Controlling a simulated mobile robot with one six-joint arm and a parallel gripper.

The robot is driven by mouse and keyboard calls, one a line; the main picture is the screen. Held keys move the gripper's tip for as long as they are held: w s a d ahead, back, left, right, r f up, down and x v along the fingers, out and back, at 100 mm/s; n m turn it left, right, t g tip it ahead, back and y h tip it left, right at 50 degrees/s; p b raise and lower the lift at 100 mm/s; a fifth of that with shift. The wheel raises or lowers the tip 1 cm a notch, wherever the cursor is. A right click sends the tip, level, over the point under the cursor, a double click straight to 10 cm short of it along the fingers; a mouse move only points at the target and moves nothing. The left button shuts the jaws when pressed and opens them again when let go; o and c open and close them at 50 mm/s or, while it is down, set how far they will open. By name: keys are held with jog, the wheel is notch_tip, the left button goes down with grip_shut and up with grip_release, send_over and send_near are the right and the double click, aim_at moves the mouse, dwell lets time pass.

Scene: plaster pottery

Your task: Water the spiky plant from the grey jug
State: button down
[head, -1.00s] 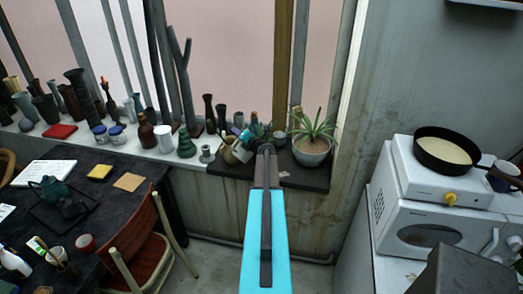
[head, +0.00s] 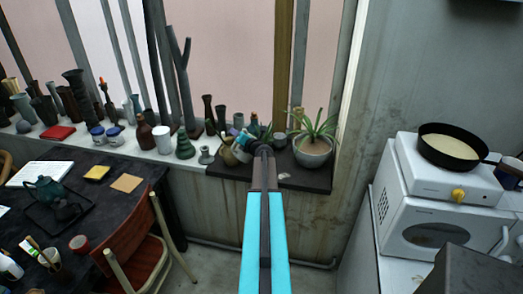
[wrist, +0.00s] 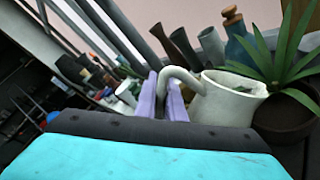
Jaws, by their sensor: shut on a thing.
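My gripper (wrist: 172,98) is shut on the handle of the pale grey jug (wrist: 222,103). The jug's rim slopes down to the right in the wrist view, so it looks tilted toward the spiky plant (wrist: 284,55). Its lip is close to the plant's dark-looking pot (wrist: 283,118); I cannot tell whether they touch. No stream of water is clear. In the head view the gripper (head: 262,150) is at the sill, left of the spiky plant (head: 314,126) in its grey pot (head: 313,155).
Several vases and bottles crowd the sill (head: 222,170) left of the gripper, including a brown bottle (head: 145,134). Bottles also stand close behind the jug, one blue (wrist: 241,45). A chair (head: 130,245) and dark table are lower left; a white oven (head: 425,225) stands right.

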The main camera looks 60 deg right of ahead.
jog(key=shift+a+f+n+b, duration=0.15)
jog(key=shift+a+n+b, duration=0.15)
jog(key=shift+b, duration=0.55)
jog(key=shift+w+a+f+n+b, duration=0.1)
jog(key=shift+a+n+b, duration=0.15)
jog(key=shift+b, duration=0.55)
jog(key=shift+a+n+b, duration=0.1)
jog(key=shift+n+b, duration=0.15)
jog(key=shift+b, duration=0.25)
jog(key=w+a+f+n+h+b, duration=0.1)
jog(key=a+f+n+b, duration=0.3)
jog(key=f+b, duration=0.7)
jog(key=n+b, duration=0.1)
jog(key=b, duration=0.9)
jog(key=shift+w+a+t+b, duration=0.25)
jog(key=shift+w+t+b, duration=0.1)
jog(key=shift+t, duration=0.05)
jog(key=shift+w+a+f+n+h+b, duration=0.15)
jog(key=shift+f+n+b, duration=0.3)
jog(key=shift+b, duration=0.7)
jog(key=shift+a+f+n+h+b, duration=0.25)
jog(key=shift+n+b, duration=0.3)
jog(key=shift+b, duration=0.55)
